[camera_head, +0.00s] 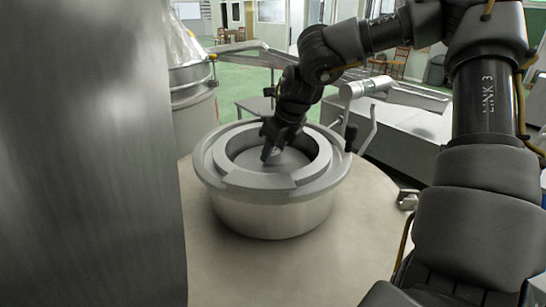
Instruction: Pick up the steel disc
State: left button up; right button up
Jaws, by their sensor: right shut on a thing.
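The steel disc (291,164) appears as a flat grey round surface inside the ring-shaped opening of a low round steel vessel (272,217). My right gripper (268,154) reaches down into this opening from the upper right. Its dark fingers are shut on the steel disc; the exact grip is hard to make out at this size. The disc looks roughly level, and the ring's rim surrounds it. I cannot tell whether it is lifted clear of what lies under it. My left gripper is not in view.
The vessel stands on a pale round top (250,268). A tall brushed steel surface (90,150) blocks the left side. A steel handle (365,125) stands close to the vessel's right rim. A grey bench (405,128) lies beyond on the right.

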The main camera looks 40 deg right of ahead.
jog(key=shift+r, duration=0.15)
notch_tip(320, 180, up, 12)
jog(key=b, duration=0.3)
notch_tip(320, 180, up, 6)
jog(key=p, duration=0.2)
send_over(274, 151)
jog(key=shift+s+a+b, duration=0.1)
jog(key=shift+b, duration=0.2)
jog(key=shift+f, duration=0.2)
